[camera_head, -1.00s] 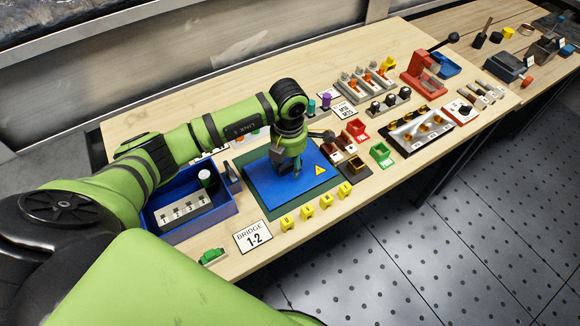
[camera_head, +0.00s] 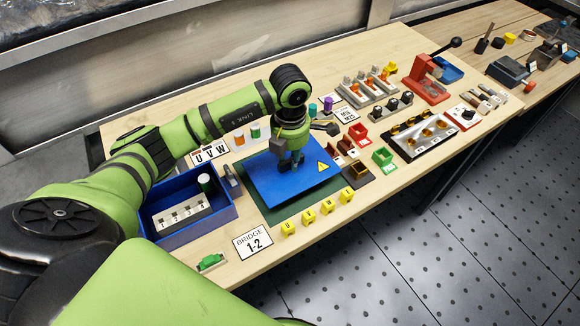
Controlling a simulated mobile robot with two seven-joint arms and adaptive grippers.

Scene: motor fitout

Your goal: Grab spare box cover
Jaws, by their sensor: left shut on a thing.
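The box cover, a blue flat plate (camera_head: 271,193) with a yellow warning triangle, is over a dark green mat (camera_head: 312,203) at the middle of the bench. My left gripper (camera_head: 290,163) points down at the plate's upper part and is shut on it. The plate looks slightly raised and turned against the mat, though the exact gap is hard to judge. The fingertips are partly hidden by the gripper body. My right gripper is not in view.
A blue bin (camera_head: 232,213) with a numbered block stands left of the mat. Several yellow tagged pieces (camera_head: 309,215) line the mat's front edge. Small red and green boxes (camera_head: 382,156) sit to its right. A "BRIDGE 1-2" card (camera_head: 252,242) lies at the front.

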